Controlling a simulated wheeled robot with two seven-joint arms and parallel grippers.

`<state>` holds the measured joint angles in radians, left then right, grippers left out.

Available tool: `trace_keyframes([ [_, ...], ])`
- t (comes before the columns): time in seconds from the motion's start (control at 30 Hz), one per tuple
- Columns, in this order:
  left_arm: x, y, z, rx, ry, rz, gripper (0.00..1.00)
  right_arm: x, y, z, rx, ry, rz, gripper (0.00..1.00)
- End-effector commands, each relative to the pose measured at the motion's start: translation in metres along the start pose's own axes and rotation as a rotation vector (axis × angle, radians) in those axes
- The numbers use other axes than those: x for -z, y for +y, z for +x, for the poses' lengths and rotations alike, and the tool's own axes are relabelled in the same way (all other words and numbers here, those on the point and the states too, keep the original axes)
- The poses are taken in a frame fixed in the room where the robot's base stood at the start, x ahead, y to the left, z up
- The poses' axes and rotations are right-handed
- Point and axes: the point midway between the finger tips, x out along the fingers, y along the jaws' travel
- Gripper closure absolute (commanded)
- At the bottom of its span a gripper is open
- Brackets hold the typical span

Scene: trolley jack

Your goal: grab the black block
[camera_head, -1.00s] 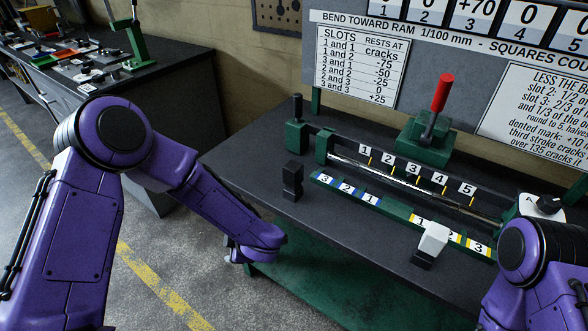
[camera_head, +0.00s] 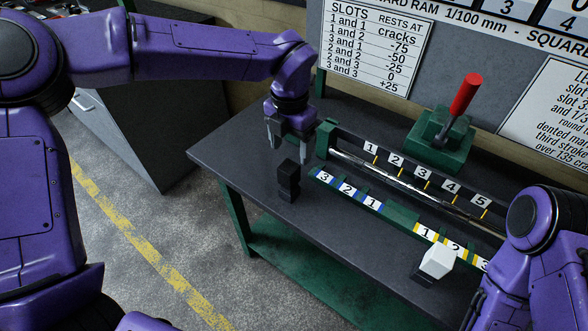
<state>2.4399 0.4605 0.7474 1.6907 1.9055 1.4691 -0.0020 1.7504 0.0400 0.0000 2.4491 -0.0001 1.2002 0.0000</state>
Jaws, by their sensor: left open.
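The black block (camera_head: 289,180) stands upright on the dark bench top, left of the blue-marked end of the numbered strip. It looks like two stacked parts, the upper one slightly turned. My left gripper (camera_head: 288,152) is open and points down, just behind and above the block in the picture. Its fingers are apart with nothing visible between them. The block is not held; I cannot tell the exact height of the fingertips. My right arm shows at the lower right, but its gripper is out of view.
The bench (camera_head: 235,160) carries a metal bar (camera_head: 400,185) in a green fixture, a numbered strip (camera_head: 348,188), a green base with a red-handled lever (camera_head: 463,95), and a white block (camera_head: 437,261) on a dark base. Bench top left of the black block is clear.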

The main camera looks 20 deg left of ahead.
Motion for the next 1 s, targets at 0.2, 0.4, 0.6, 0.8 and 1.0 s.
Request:
trace_keyframes([
  [0.2, 0.001, 0.001, 0.038, -0.001, 0.005, 0.000, 0.26, 0.001, 0.001, -0.004, -0.001, -0.002, -0.001, 0.43],
  [0.4, 0.002, 0.001, 0.066, -0.003, 0.008, 0.002, 0.26, 0.005, 0.002, -0.015, -0.001, -0.001, -0.001, 0.43],
  [0.6, 0.002, 0.001, 0.095, -0.002, 0.004, 0.003, 0.26, 0.007, 0.002, -0.018, -0.001, -0.001, 0.000, 0.43],
  [0.8, 0.001, 0.001, 0.097, -0.002, 0.002, 0.003, 0.26, 0.006, 0.002, -0.017, -0.001, -0.001, 0.000, 0.43],
  [1.0, 0.001, 0.001, 0.097, -0.002, 0.002, 0.003, 0.87, 0.006, 0.002, -0.017, -0.001, -0.001, 0.000, 0.43],
])
